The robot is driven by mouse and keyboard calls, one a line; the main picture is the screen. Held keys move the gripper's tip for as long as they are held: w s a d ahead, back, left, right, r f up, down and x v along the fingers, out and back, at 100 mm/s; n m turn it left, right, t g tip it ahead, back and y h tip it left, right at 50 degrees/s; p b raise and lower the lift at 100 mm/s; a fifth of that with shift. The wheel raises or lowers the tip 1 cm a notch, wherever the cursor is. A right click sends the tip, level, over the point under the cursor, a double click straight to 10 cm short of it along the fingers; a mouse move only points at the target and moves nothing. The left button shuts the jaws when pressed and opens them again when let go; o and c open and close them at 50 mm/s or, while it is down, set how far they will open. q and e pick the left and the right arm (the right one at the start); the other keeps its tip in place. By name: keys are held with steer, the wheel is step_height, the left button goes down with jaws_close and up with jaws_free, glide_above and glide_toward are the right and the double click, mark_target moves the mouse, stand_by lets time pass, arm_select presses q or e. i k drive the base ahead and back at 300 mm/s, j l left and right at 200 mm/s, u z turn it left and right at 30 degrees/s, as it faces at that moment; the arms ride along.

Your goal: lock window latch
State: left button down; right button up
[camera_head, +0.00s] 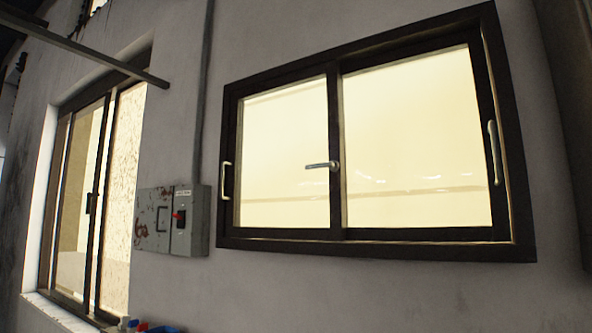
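A dark-framed sliding window (432,235) with two pale yellow panes is set in the white wall ahead. Its latch (323,165) is a small metal lever near the middle upright where the two sashes meet. The lever lies about level, its free end pointing left over the left pane. A pale pull handle (226,180) is on the left sash edge, and another pull handle (493,153) is on the right sash edge. Both sashes look closed. Neither of my grippers is in view.
A grey electrical box (196,222) with a red switch is on the wall left of the window. Another window (92,205) is farther left. Small coloured items (135,325) show at the bottom edge. A dark bar (85,48) crosses the upper left.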

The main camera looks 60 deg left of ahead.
mark_target(333, 165)
steer(key=u, duration=1.65)
steer(key=j+u, duration=0.15)
steer(key=u, duration=0.15)
